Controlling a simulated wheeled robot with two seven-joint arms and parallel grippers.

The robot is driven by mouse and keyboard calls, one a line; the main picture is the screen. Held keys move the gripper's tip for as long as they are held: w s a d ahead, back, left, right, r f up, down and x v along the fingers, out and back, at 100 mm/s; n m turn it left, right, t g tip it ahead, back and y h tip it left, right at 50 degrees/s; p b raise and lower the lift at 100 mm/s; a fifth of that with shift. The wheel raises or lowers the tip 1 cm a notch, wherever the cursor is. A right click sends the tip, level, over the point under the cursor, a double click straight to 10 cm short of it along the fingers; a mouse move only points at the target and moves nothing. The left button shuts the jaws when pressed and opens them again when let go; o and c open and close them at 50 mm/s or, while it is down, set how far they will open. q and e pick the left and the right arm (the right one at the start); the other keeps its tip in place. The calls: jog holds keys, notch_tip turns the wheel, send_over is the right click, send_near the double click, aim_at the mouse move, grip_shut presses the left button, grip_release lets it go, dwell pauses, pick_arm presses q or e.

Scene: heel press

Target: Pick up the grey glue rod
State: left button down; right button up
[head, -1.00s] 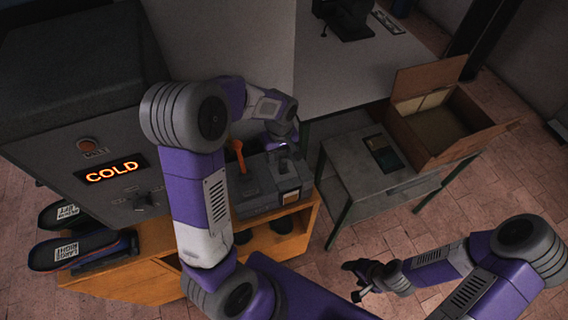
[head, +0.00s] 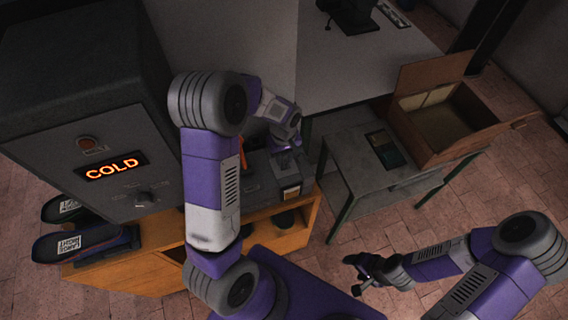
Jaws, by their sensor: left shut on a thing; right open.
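My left gripper (head: 287,146) is over the grey block (head: 262,186) on the wooden bench, at the block's right part. It is shut on a small grey thing, apparently the grey glue rod, which is too small and dark here to make out clearly. My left arm hides part of the block and most of an orange handle (head: 243,157) beside the gripper. My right gripper (head: 356,275) is open and empty, low in the picture and well away from the bench.
A grey machine (head: 70,110) with a lit COLD display (head: 111,167) stands at the left. A grey side table (head: 352,158) and an open wooden box (head: 455,125) stand to the right. Bare floor lies between.

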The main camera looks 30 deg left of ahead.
pick_arm(q)
notch_tip(320, 180, up, 11)
jog(key=shift+p, duration=0.35)
jog(key=shift+f, duration=0.1)
dwell(0.3)
